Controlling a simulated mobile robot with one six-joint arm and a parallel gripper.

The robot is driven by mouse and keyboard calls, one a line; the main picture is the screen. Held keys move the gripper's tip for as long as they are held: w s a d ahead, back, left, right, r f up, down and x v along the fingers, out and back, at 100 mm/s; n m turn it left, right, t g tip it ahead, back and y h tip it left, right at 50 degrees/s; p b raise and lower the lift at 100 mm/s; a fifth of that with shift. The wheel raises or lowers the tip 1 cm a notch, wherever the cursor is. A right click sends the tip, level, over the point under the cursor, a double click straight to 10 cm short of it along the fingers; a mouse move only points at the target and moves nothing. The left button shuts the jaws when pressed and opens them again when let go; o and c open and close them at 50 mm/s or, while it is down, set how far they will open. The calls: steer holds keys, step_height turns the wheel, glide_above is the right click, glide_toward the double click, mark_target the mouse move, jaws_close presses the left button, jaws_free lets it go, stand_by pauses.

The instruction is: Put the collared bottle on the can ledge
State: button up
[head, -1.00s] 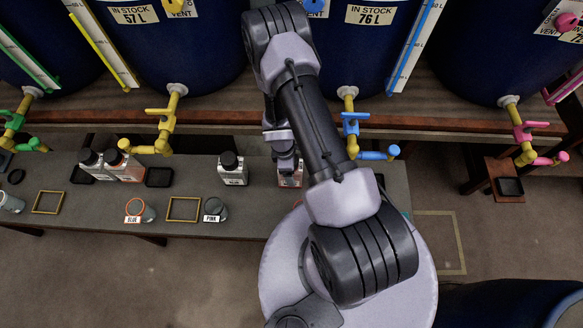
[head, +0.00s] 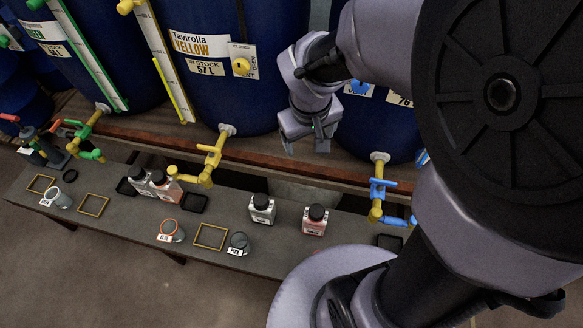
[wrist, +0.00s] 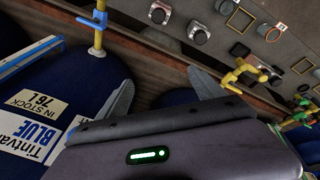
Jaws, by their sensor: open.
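Several black-capped bottles stand upright on the grey bench (head: 120,206) in the head view. A grey-labelled bottle (head: 262,209) and a pink-labelled bottle (head: 315,221) stand apart on the right. A clear bottle (head: 137,178) and a reddish one (head: 165,186) stand together further left. I cannot tell which has a collar. I cannot single out the can ledge for sure. My gripper (head: 306,147) is open and empty, raised in front of the vats, behind and above the bench bottles. In the wrist view its fingers (wrist: 163,88) are spread, with two bottle caps (wrist: 160,13) beyond.
Blue vats (head: 225,90) stand behind on a wooden shelf (head: 285,165). A yellow tap (head: 212,160) and a blue tap (head: 378,190) jut out over the bench. Labelled cans (head: 172,230), yellow square outlines (head: 210,236) and black trays (head: 195,202) occupy the bench front and back.

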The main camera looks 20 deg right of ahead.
steer(key=s+a+r+m+t+y, duration=0.3)
steer(key=s+a+r+m, duration=0.2)
steer(key=s+a+r, duration=0.4)
steer(key=s+r, duration=0.2)
steer(key=s, duration=0.1)
steer(key=shift+s+a+y, duration=0.25)
steer(key=shift+y, duration=0.05)
